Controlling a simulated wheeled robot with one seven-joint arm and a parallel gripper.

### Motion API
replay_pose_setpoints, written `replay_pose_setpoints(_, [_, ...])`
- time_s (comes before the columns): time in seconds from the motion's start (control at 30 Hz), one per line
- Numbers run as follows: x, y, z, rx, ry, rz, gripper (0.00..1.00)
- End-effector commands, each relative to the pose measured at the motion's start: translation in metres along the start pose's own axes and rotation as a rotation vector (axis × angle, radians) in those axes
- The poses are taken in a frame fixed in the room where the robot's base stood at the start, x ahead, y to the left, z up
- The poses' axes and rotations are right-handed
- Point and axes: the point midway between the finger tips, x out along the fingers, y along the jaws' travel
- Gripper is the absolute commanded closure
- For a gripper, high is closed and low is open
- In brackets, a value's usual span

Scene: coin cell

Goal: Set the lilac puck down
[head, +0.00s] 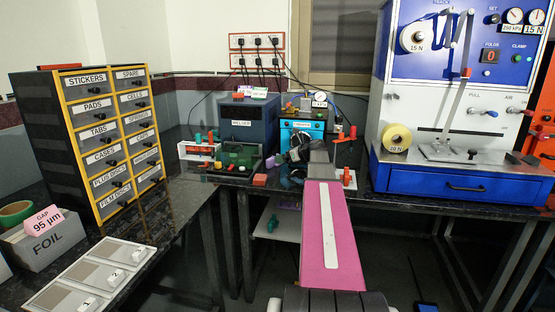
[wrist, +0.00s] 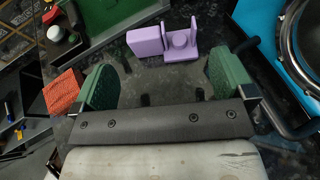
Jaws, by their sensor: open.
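My gripper (wrist: 165,82) is open in the wrist view, its two green finger pads wide apart with nothing between them. In the head view my gripper (head: 300,152) is over the back worktop in front of the blue machine, and I cannot make out the puck there.
A green tray (wrist: 115,22) lies at the upper left of the wrist view and a red textured block (wrist: 62,92) by the left finger. A blue machine (wrist: 262,50) with a round dark rim is close on the right. A large blue-and-white press (head: 450,120) stands further right.

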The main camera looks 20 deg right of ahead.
Motion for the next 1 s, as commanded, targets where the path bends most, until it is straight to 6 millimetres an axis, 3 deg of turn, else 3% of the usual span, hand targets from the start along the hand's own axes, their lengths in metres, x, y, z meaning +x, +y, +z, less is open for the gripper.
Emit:
replay_pose_setpoints(0.1, [-0.021, 0.001, 0.0, 0.0, 0.0, -0.002, 0.0])
replay_pose_setpoints(0.3, [-0.037, 0.0, 0.0, 0.0, 0.0, -0.001, 0.0])
replay_pose_setpoints(1.0, [-0.04, 0.0, 0.0, 0.0, 0.0, 0.0, 0.0])
